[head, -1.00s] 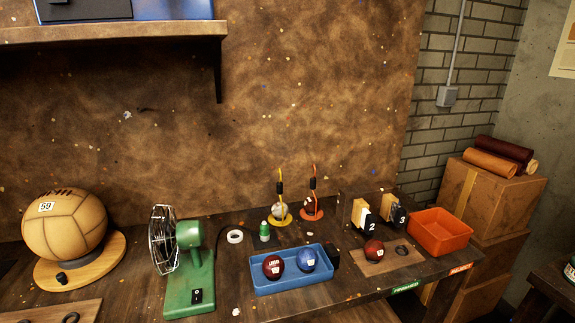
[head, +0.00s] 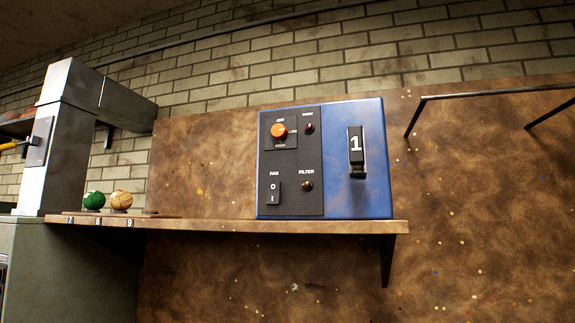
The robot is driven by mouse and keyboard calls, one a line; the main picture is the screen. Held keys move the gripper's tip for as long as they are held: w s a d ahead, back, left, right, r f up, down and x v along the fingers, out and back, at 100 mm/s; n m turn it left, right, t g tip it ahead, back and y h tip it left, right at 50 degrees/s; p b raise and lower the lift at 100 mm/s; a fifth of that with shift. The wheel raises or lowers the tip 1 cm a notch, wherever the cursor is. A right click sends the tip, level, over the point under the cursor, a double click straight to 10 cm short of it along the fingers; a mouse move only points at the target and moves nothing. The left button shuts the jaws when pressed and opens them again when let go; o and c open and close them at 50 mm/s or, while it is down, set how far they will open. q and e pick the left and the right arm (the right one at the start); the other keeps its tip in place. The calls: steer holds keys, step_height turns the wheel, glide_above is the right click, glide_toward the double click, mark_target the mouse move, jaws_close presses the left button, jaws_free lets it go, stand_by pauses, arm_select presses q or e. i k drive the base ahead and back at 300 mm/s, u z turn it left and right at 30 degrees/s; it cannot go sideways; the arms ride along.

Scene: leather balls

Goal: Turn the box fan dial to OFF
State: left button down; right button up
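A blue box (head: 377,190) with a black control panel (head: 312,240) stands on the wall shelf in the middle of the head view. An orange dial (head: 278,130) sits at the panel's upper left. OFF is printed above it, HIGH below it, and a small label lies to its right. The dial seems to point right toward that small label, but its pointer is too small to be sure. Below it is a FAN rocker switch (head: 273,193) marked 0 and I. Neither gripper is in view.
The shelf (head: 330,227) holds a green ball (head: 94,200) and a tan ball (head: 121,200) at left, near a grey metal cabinet (head: 65,140). A black handle marked 1 (head: 356,150) juts from the box front. A dark rail (head: 490,93) runs at upper right.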

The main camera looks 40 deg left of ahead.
mark_target(279, 132)
steer(key=z, duration=1.05)
steer(key=k, duration=1.75)
steer(key=u, duration=2.25)
steer(key=i, duration=0.5)
steer(key=u, duration=0.05)
